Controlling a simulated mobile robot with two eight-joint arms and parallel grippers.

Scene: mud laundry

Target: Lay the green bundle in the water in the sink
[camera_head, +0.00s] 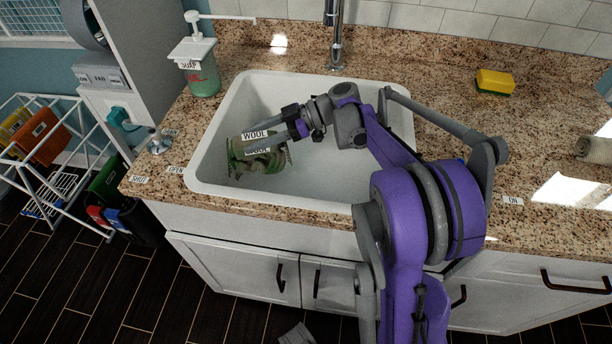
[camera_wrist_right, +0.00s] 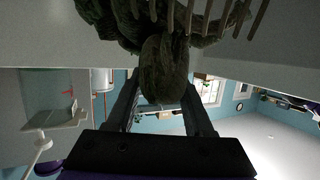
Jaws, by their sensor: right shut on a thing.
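The green bundle (camera_head: 262,163), with labels reading WOOL, is at the left part of the white sink (camera_head: 205,158). My right gripper (camera_head: 270,140) reaches in from the right and is shut on it. In the right wrist view the dark green bundle (camera_wrist_right: 165,70) sits between the two fingers of my right gripper (camera_wrist_right: 163,95), with a fringe of pale strips at the top. I cannot tell whether the bundle touches the basin floor. No clear water surface shows in the sink. My left gripper is not in view.
A faucet (camera_head: 337,45) stands behind the sink. A soap dispenser (camera_head: 203,75) stands at its back left corner, and a small tap lever (camera_head: 157,143) is at the left. A yellow sponge (camera_head: 495,82) lies on the speckled counter (camera_head: 530,140). A drying rack (camera_head: 50,165) stands at far left.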

